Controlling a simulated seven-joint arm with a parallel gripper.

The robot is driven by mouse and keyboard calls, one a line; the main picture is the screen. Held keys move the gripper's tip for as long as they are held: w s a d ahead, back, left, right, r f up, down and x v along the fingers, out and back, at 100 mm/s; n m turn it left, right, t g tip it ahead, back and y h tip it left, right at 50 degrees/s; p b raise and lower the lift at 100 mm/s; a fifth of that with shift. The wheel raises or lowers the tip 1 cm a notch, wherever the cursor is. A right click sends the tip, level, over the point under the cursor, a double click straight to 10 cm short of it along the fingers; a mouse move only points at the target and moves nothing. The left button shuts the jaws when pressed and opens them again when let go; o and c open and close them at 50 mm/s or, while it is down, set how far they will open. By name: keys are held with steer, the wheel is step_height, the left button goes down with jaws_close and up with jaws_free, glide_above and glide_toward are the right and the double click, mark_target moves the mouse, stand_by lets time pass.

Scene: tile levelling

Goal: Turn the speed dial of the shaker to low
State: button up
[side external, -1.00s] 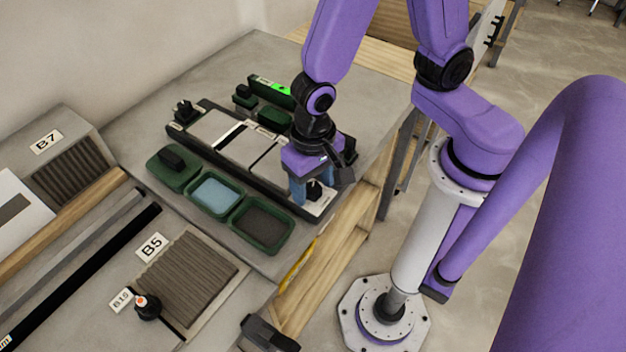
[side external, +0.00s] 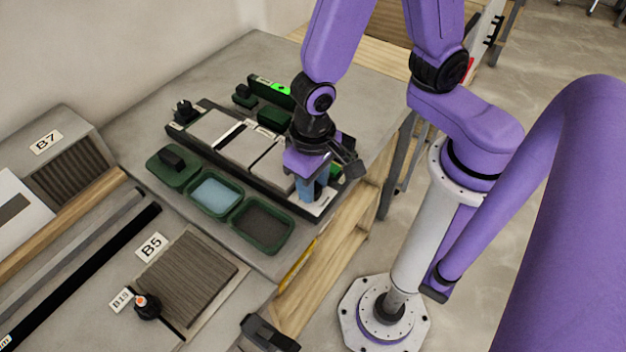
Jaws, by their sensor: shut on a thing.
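The shaker (side external: 235,172) is a long black base with grey tiles on it, lying across the grey table.
In front of the shaker are a green tray with light blue content (side external: 216,195), a green tray with dark content (side external: 262,227) and a green block with a black handle (side external: 172,165). Behind it are green blocks and a bar with a bright green light (side external: 281,88). The table's right edge is close to my gripper.

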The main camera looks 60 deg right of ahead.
steer(key=n, duration=1.1)
steer(key=shift+w, duration=0.1)
steer(key=n, duration=1)
steer(key=shift+a, duration=0.1)
steer(key=shift+n, duration=0.3)
steer(key=o, duration=1.1)
steer(key=shift+c, duration=0.2)
step_height(320, 180, up, 18)
steer(key=shift+f, duration=0.25)
